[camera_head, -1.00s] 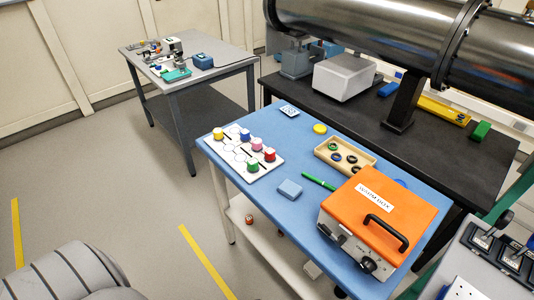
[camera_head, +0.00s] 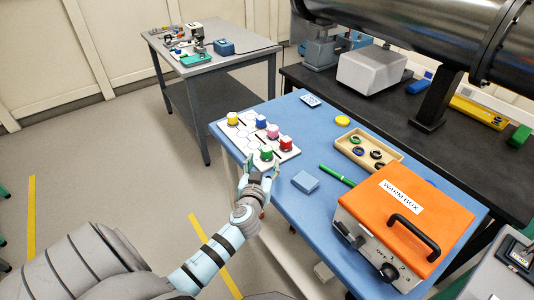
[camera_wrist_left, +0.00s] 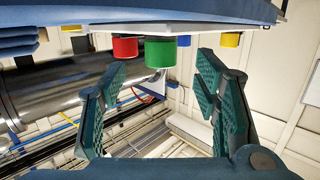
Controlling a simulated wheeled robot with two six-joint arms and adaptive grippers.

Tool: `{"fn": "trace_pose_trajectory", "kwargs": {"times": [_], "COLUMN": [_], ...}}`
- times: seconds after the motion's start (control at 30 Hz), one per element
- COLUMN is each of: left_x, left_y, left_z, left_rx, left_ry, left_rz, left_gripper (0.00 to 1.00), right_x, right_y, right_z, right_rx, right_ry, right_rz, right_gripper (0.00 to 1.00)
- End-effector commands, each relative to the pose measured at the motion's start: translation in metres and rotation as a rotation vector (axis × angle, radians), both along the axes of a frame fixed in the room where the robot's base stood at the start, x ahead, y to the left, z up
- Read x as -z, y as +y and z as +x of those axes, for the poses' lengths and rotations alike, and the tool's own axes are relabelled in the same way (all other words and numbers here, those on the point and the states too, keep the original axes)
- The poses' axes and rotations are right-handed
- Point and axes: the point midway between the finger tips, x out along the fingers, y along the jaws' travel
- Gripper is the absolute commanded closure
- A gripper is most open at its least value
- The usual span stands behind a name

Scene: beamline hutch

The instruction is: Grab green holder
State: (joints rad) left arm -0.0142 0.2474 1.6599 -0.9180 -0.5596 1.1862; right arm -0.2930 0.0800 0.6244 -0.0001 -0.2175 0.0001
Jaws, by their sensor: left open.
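The green holder (camera_head: 266,153) stands at the near edge of a white board (camera_head: 240,141) on the blue table. My left gripper (camera_head: 261,167) is open and empty at the board's near edge, just in front of the green holder. In the left wrist view, which looks upside down, the green holder (camera_wrist_left: 160,52) appears above and between the two spread fingers of the gripper (camera_wrist_left: 165,85), apart from both. A red holder (camera_wrist_left: 125,48) sits close beside it. My right gripper is not in view.
Red (camera_head: 286,143), pink, blue and yellow holders share the board. A light blue block (camera_head: 305,181), a green pen (camera_head: 337,175), a tan tray (camera_head: 396,164) and the orange warm box (camera_head: 404,216) are to the right. Bare table lies between board and block.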

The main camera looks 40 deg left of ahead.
Motion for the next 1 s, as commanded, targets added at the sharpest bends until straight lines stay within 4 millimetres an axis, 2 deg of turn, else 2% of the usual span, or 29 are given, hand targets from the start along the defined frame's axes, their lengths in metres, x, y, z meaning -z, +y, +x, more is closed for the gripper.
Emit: {"fn": "trace_pose_trajectory", "kwargs": {"times": [0.33, 0.57, 0.67, 0.9, 1.0], "left_x": [0.006, 0.007, 0.007, 0.007, 0.007], "left_y": [0.027, 0.029, 0.029, 0.029, 0.029], "left_z": [0.048, 0.053, 0.053, 0.053, 0.053], "left_rx": [-0.001, 0.002, 0.001, 0.001, 0.002], "left_ry": [0.001, 0.002, 0.002, 0.002, 0.002], "left_rz": [0.0, 0.0, 0.0, -0.001, -0.001], "left_gripper": [0.44, 0.44, 0.57, 0.95, 0.98], "right_x": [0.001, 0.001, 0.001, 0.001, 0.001], "right_y": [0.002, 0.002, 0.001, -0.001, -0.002], "right_z": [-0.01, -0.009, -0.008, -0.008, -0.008], "right_rx": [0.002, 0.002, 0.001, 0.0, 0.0], "right_ry": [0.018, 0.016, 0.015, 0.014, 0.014], "right_rz": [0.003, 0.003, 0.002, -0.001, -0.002], "right_gripper": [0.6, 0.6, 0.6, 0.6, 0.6]}}
